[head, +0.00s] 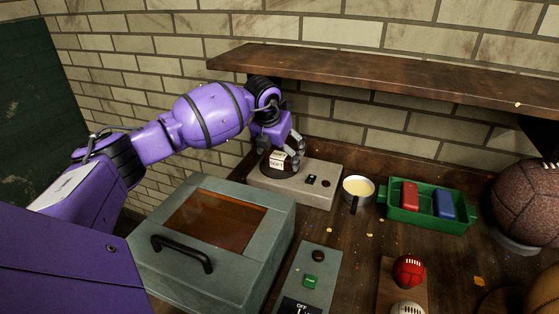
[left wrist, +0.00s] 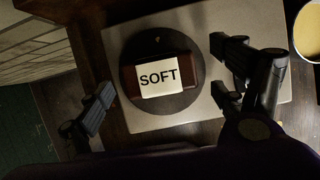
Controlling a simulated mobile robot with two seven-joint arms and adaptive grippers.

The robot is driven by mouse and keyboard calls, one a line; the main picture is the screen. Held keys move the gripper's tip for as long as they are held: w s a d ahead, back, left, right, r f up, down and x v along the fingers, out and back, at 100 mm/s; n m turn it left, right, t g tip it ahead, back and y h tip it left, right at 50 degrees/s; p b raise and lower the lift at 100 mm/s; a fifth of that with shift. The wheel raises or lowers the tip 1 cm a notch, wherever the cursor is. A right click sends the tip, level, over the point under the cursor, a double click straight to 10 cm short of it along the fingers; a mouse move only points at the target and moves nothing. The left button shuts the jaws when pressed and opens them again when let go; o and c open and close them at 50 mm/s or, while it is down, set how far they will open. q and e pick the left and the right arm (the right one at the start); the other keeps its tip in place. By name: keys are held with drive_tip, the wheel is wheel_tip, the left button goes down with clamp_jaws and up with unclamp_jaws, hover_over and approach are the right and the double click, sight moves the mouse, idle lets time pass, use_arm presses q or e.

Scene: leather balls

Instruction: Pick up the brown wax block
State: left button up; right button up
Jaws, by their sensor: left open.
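The brown wax block (left wrist: 188,67) lies on a dark round plate (left wrist: 135,101) of a grey hot-plate unit (left wrist: 262,25). A white label reading "SOFT" covers most of its top. In the head view the block (head: 279,163) shows in part beneath my left gripper (head: 285,160). In the left wrist view my left gripper (left wrist: 165,103) is open, with one finger left of the block and the other right of it. The fingers look apart from the block; their height over it is hard to tell. My right gripper is not in view.
A cup of pale liquid (head: 358,188) stands right of the hot-plate unit. A green tray (head: 428,218) holds a red and a blue block. A grey lidded box (head: 250,236) is in front, and a wooden shelf (head: 400,83) runs above at the back.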

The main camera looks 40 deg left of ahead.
use_arm(q)
drive_tip(key=shift+w+f, duration=0.15)
drive_tip(key=shift+f, duration=0.35)
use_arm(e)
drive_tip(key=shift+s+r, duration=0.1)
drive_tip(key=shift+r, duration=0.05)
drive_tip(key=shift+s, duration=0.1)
use_arm(q)
drive_tip(key=c, duration=1.3)
drive_tip(key=shift+c, duration=0.2)
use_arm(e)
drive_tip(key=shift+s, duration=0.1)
